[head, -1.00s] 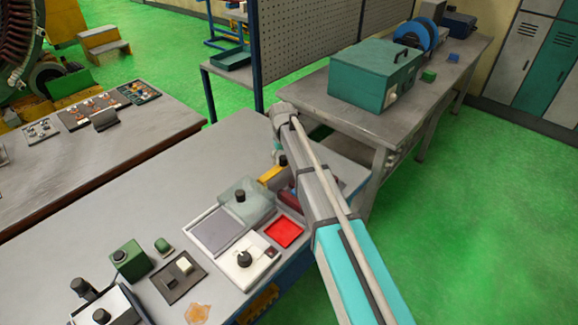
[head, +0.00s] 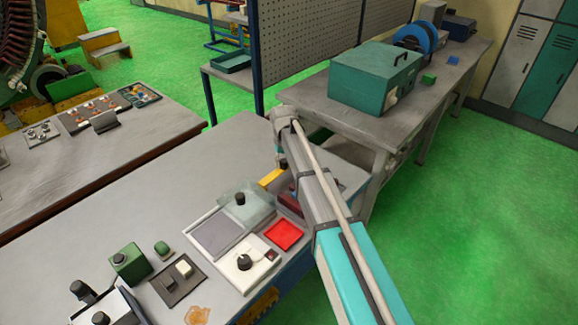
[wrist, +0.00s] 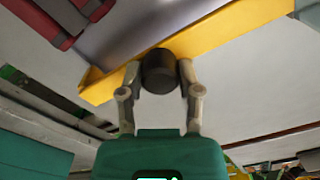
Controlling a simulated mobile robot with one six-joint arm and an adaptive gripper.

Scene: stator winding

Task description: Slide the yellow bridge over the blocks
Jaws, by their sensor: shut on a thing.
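The yellow bridge (wrist: 215,35) spans the upper part of the wrist view as a long slanted bar with a black round knob (wrist: 158,72). My gripper (wrist: 159,69) is shut on this knob, one finger on each side. Dark red blocks (wrist: 52,22) show at the upper left of the wrist view, beside a grey surface. In the head view the yellow end of the bridge (head: 270,177) shows just left of my arm, near the dark red blocks (head: 288,199). My arm hides the rest of both, and I cannot tell whether they touch.
A clear lidded box (head: 245,205), a grey-purple pad (head: 215,237), a red tray (head: 284,235) and a white panel with a black knob (head: 245,262) lie left of my arm. A teal case (head: 375,75) stands on the bench behind.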

